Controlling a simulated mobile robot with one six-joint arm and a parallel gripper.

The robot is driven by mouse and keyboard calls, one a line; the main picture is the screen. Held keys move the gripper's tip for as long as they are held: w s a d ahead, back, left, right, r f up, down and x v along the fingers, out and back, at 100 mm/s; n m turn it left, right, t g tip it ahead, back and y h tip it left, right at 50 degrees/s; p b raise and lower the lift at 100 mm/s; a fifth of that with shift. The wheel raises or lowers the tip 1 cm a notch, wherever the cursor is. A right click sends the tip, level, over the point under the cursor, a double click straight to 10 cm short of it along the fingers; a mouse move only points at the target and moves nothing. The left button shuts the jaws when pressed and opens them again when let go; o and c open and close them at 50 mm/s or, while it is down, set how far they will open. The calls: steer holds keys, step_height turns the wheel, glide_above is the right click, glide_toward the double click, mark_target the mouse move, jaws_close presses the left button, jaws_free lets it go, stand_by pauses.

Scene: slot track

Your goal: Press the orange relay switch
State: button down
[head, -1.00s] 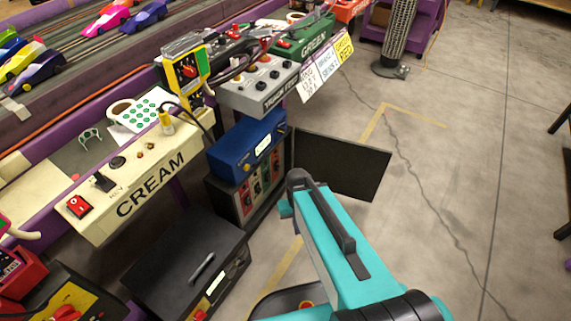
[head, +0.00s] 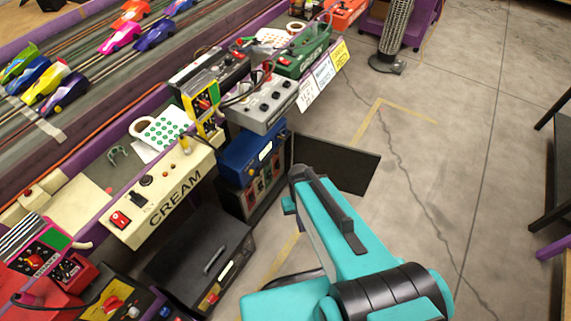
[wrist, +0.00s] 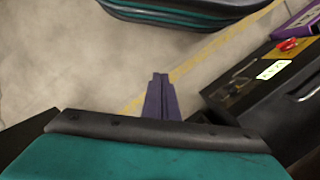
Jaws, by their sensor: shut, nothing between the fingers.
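I cannot single out the orange relay switch in any view. A dark cabinet (head: 245,207) in the head view stands under the blue box, with a row of small coloured switches or panels (head: 262,188) on its front; they are too small to tell apart, and one or more may be orange. Its black door panel (head: 340,165) stands out to the right. My gripper (wrist: 160,80) shows in the wrist view with its two dark fingers together and empty, above the floor. In the head view my teal arm hides it.
A black case (wrist: 268,85) with a handle and a red knob is right of my fingers in the wrist view. The cream control box (head: 165,195), blue box (head: 252,150) and grey box (head: 262,108) line the track's edge. Floor is open to the right.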

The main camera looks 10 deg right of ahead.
steer(key=s+r+g+p, duration=0.1)
steer(key=s+r+p, duration=0.5)
steer(key=r+p, duration=0.5)
steer(key=s+r+g+p, duration=0.1)
steer(key=s+r+p, duration=0.5)
steer(key=r+p, duration=0.5)
steer(key=p, duration=0.5)
steer(key=shift+s, duration=0.3)
steer(key=shift+f, duration=0.1)
